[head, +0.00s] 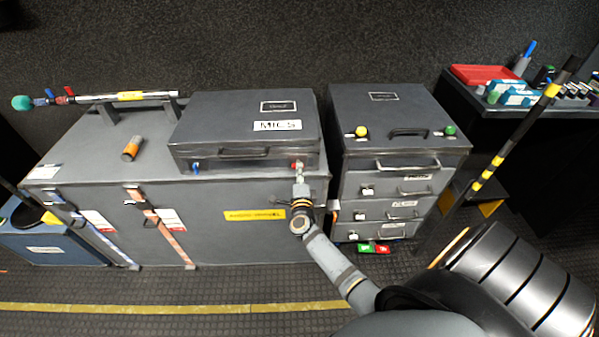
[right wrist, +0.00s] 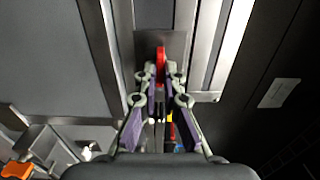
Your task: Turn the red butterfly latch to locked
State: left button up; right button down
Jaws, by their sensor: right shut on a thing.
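The red butterfly latch (head: 298,164) is on the front right of the dark MICS case (head: 215,133), near the lid seam. My right gripper (head: 299,172) reaches it from the front and covers part of it. In the right wrist view, the red latch (right wrist: 161,62) stands between the fingertips of my right gripper (right wrist: 160,76), which is shut on it. Its wing lies lengthwise in that picture. A blue latch (head: 196,168) is on the front left of the same case. My left gripper is not in view.
A drawer case (head: 395,144) with yellow and green knobs stands close on the right. A striped pole (head: 497,160) leans farther right.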

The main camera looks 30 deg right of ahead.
jog(key=shift+f, duration=0.1)
jog(key=c, duration=1.5)
grip_release()
jog(key=v, duration=1.2)
jog(key=shift+s, duration=0.1)
jog(key=s+a+f+n+g+y+p, duration=0.1)
jog(key=s+a+f+n+g+y, duration=0.2)
jog(key=f+n, duration=0.75)
jog(key=s+a+f+n+g+y, duration=0.1)
jog(key=s+a+f+n+y, duration=0.4)
jog(key=f, duration=1)
jog(key=s+d+f+n+g, duration=0.2)
jog(key=s+f, duration=0.3)
jog(key=s, duration=0.5)
jog(key=s+d+f+n+g, duration=0.2)
jog(key=s+f+n+g, duration=0.2)
jog(key=s, duration=0.5)
jog(key=s+d+f+n+g, duration=0.2)
jog(key=s+f+n+g, duration=0.1)
jog(key=s+f, duration=0.4)
jog(key=shift+s+g+y+p, duration=0.4)
jog(key=shift+s+g, duration=0.1)
jog(key=shift+s, duration=1.4)
